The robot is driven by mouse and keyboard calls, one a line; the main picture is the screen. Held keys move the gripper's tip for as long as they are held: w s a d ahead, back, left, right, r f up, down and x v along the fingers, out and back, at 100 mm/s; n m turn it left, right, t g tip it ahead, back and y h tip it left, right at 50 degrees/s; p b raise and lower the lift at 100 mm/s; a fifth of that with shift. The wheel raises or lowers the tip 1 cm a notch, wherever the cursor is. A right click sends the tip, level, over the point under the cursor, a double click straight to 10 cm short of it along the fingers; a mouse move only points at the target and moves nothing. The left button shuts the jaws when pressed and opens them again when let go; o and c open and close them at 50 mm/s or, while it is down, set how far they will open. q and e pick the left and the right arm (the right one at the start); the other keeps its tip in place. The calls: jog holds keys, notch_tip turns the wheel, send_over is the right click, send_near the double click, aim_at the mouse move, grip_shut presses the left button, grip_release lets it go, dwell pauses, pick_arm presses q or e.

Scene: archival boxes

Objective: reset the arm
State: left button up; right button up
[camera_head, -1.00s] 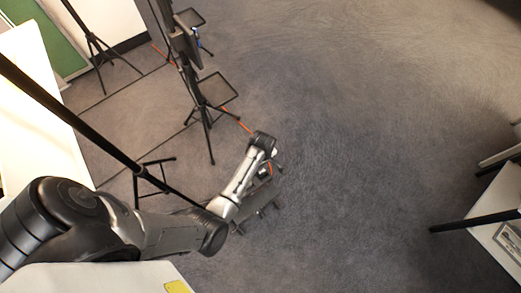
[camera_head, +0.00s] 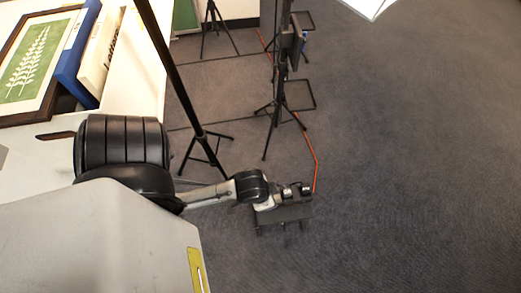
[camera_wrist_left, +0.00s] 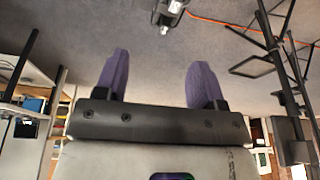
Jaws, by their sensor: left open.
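My left arm comes in from the left in the head view and hangs low over the grey carpet. Its gripper (camera_head: 285,218) is at the far end of the arm, seen from above, and its fingers are hard to make out there. In the left wrist view the same gripper (camera_wrist_left: 159,77) shows two purple fingers spread wide. Nothing is between them; carpet lies beyond. My right gripper is in neither view.
Black stands (camera_head: 278,104) rise beyond the arm, with an orange cable (camera_head: 316,166) on the floor. At left, a white surface holds a framed fern picture (camera_head: 31,62), a blue binder (camera_head: 82,55) and a white box (camera_head: 103,52). The carpet at right is clear.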

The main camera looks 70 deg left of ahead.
pick_arm(q)
jog(key=shift+s+d+r+m+h, duration=0.15)
jog(key=shift+s+d+r+m, duration=0.3)
jog(key=shift+s+r, duration=0.2)
jog(key=shift+s+d+r+m+h, duration=0.15)
jog(key=shift+s+d+r+m, duration=0.2)
jog(key=shift+s+r+m, duration=0.2)
notch_tip(320, 180, up, 51)
jog(key=p, duration=5.1)
jog(key=shift+f, duration=0.15)
jog(key=shift+c, duration=0.3)
